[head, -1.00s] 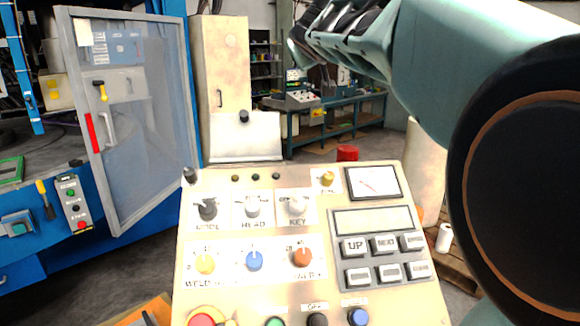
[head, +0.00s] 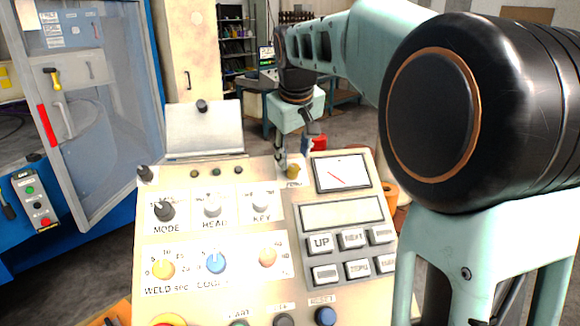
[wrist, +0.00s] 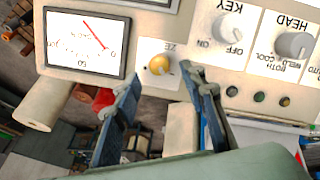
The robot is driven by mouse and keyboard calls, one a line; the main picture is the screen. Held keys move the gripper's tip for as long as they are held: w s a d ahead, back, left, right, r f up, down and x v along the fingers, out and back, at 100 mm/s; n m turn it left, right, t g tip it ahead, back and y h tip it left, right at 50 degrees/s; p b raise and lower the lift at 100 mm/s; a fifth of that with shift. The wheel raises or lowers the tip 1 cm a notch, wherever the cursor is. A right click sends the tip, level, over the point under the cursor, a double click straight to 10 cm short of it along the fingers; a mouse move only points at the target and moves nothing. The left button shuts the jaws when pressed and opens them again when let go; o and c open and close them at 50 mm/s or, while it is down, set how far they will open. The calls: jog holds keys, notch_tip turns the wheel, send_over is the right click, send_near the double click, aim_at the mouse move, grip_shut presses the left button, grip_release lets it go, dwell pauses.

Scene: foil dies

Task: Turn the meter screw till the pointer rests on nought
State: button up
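The meter (head: 342,173) is a white-faced dial in a black frame at the panel's upper right. It appears upside down in the wrist view (wrist: 86,42). Its red pointer slants toward the upper left in the head view, its tip near the scale's end marked 0; the exact reading is too small to tell. The meter screw (head: 293,172) is a brass-yellow knob left of the meter, also in the wrist view (wrist: 158,65). My gripper (head: 292,153) is at the screw. In the wrist view its fingers (wrist: 162,80) are apart, with the screw in line with the gap; contact cannot be told.
The sloped panel (head: 150,285) carries several knobs, buttons and a display (head: 341,213) close to the screw. A pale plate (head: 204,130) stands behind its upper edge. A glazed door (head: 90,110) stands open at left.

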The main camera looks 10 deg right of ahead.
aim_at(293, 167)
jog(key=x, duration=0.6)
jog(key=shift+c, duration=0.4)
grip_shut()
